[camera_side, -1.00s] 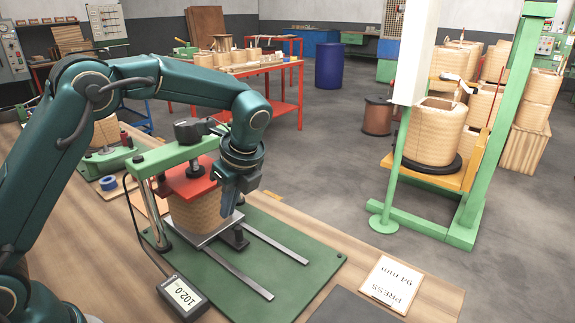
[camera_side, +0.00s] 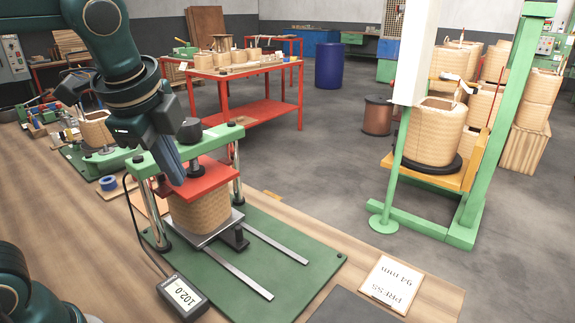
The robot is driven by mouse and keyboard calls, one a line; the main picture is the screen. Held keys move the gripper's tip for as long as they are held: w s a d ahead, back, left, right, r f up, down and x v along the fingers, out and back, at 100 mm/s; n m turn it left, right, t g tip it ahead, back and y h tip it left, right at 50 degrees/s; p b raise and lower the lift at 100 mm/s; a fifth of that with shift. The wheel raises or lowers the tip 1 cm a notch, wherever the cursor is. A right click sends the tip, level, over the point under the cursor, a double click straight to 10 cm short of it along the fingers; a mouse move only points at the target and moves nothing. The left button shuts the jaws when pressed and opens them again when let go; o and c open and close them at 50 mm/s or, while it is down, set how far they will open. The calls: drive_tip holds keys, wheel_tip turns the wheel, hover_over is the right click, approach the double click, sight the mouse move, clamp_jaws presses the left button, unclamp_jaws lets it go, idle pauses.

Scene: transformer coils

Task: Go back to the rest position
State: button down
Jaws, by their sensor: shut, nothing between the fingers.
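My gripper (camera_side: 175,175) points down at the left of the green press (camera_side: 205,138). In the picture its tip overlaps the left part of the red press plate (camera_side: 205,181); I cannot tell whether they touch. It is shut and empty. A tan wound coil (camera_side: 200,212) stands upright under the red plate, on a grey metal plate (camera_side: 208,236). The display box (camera_side: 182,297) reads 102.0. A card (camera_side: 391,283) on the bench reads PRESS 94 mm.
The press stands on a green base (camera_side: 300,252) with two rails. A second green fixture (camera_side: 100,158) with a coil is behind at left, near a blue tape roll (camera_side: 108,183). The wooden bench (camera_side: 75,225) is bare at left. A green lifting frame (camera_side: 495,130) stands at right.

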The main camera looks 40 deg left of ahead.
drive_tip(key=s+d+f+n+t+h, duration=0.2)
drive_tip(key=s+f+n, duration=0.3)
drive_tip(key=n, duration=0.7)
drive_tip(key=shift+s+d+f, duration=0.3)
drive_tip(key=shift+s+d, duration=0.5)
drive_tip(key=shift+s, duration=0.4)
